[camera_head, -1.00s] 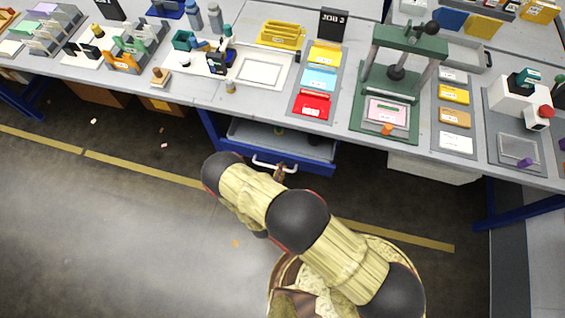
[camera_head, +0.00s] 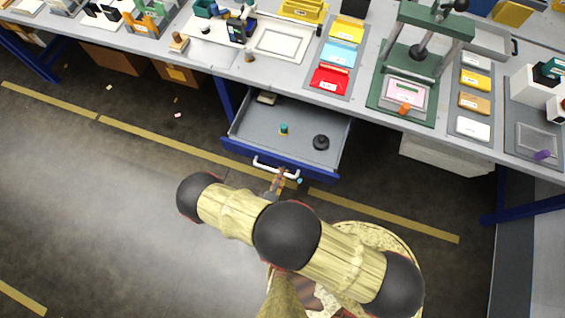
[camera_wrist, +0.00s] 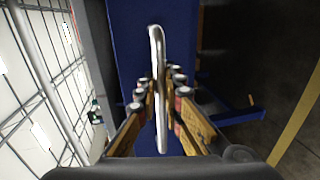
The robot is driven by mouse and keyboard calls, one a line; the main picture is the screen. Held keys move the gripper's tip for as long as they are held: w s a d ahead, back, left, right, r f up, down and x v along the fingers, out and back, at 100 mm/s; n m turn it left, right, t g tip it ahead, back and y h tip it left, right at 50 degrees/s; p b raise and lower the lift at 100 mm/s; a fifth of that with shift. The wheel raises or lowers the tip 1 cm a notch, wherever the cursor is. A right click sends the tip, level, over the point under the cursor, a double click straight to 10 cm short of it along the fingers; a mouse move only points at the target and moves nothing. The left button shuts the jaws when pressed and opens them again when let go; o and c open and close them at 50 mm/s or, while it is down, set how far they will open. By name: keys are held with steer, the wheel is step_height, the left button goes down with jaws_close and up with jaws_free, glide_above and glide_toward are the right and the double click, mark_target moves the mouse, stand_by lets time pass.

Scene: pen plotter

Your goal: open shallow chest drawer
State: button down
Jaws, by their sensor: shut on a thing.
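The shallow drawer (camera_head: 302,150) hangs under the workbench and stands well pulled out, with its grey floor showing. Its blue front (camera_head: 236,150) carries a white bar handle (camera_head: 262,165). My gripper (camera_head: 279,181) is at the right part of this handle. In the wrist view the handle (camera_wrist: 155,45) runs between the two fingers of my gripper (camera_wrist: 160,98), which are shut on it. Inside the drawer are a small teal and yellow piece (camera_head: 284,129), a round black piece (camera_head: 321,142) and a pale block (camera_head: 266,97) at the back.
The bench top (camera_head: 205,98) above holds a green press (camera_head: 404,100), coloured trays (camera_head: 333,55) and other items. A white box (camera_head: 445,155) stands under the bench to the right, cardboard boxes (camera_head: 178,73) to the left. The floor (camera_head: 90,190) in front is open.

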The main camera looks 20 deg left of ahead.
steer(key=c, duration=2.2)
jaws_free()
